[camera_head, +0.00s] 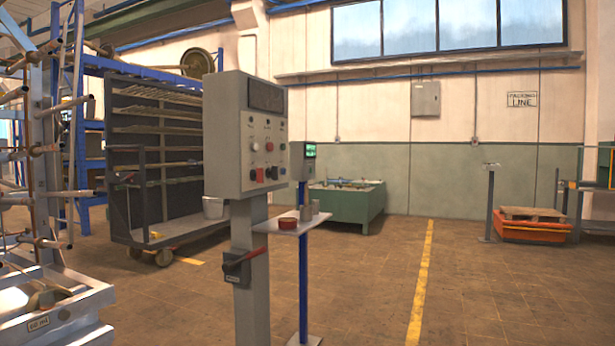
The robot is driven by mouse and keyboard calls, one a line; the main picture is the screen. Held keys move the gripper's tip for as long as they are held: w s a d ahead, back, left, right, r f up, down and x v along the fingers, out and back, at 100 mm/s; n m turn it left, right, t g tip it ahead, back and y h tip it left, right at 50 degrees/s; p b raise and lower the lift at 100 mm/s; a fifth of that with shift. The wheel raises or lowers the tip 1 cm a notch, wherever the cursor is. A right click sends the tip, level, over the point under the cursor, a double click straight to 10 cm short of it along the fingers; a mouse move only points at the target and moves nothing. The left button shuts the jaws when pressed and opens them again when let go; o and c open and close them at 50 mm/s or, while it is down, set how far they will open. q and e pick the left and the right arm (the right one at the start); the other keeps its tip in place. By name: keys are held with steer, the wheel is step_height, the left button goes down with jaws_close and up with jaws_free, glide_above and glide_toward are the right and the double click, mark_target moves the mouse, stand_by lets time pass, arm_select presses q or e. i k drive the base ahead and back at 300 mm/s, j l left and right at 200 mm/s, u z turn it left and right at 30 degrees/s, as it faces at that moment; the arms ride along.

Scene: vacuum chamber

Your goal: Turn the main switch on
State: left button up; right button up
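A grey control box (246,135) stands on a grey post (250,300) left of the middle of the head view. Its face has a dark display, several small knobs and buttons, and red and black rocker-like switches near its lower edge. Lower on the post is a dark switch housing (236,272) with a red lever handle (245,256). The handle slants up to the right. A small label sits below it, too small to read. I cannot tell which of these is labelled as the main switch. Neither of my grippers is in view.
A small shelf (292,222) on a blue post with a red tin and a grey cup stands just right of the control post. A dark wheeled rack (150,235) is behind it. A metal frame (40,290) stands at left.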

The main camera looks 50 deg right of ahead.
mark_target(258, 174)
steer(key=z, duration=1.4)
steer(key=i+l, duration=0.2)
steer(key=l, duration=0.2)
steer(key=i+l+z, duration=0.15)
steer(key=l, duration=0.25)
steer(key=i+l, duration=0.3)
steer(key=l+z, duration=0.05)
